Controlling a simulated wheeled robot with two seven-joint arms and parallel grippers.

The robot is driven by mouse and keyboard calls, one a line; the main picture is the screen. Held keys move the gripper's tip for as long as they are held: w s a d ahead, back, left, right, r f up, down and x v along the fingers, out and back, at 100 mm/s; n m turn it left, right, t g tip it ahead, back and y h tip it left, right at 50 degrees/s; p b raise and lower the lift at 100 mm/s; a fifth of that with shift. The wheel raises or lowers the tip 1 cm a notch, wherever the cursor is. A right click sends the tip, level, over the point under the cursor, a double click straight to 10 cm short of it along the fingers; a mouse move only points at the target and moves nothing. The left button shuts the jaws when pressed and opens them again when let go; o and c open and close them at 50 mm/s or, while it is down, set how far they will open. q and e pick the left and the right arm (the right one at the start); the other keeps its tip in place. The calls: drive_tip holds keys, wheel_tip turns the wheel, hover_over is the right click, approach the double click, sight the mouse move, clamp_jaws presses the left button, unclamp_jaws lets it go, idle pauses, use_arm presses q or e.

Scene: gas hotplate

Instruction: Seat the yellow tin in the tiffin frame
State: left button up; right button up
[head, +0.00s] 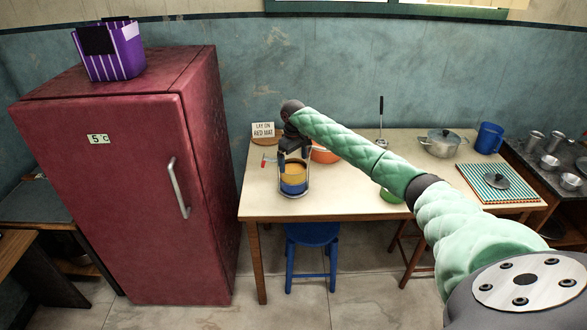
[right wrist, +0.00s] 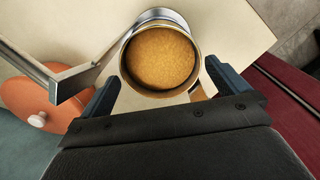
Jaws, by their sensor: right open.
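The yellow tin (head: 293,172) sits above a blue tin (head: 294,188), inside the metal tiffin frame (head: 309,170), near the table's left front. The right wrist view looks down into an open round tin (right wrist: 160,58) with orange-brown contents. A flat metal bar of the tiffin frame (right wrist: 68,76) slants beside it on the left. My right gripper (head: 291,156) is right above the yellow tin. Its fingers (right wrist: 162,74) are open, one on each side of the tin. I cannot tell whether they touch it. My left gripper is not in view.
An orange pot (head: 325,154) stands just behind the frame; its lid (right wrist: 38,103) is close to the bar. A sign (head: 263,130) stands at the back left. A steel pot (head: 440,143) and checkered mat (head: 520,188) are at the right. The red fridge (head: 120,180) is left.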

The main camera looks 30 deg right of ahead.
use_arm(q)
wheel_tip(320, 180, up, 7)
drive_tip(key=b, duration=0.1)
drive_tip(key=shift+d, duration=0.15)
use_arm(e)
wheel_tip(320, 180, up, 8)
drive_tip(key=shift+r, duration=0.2)
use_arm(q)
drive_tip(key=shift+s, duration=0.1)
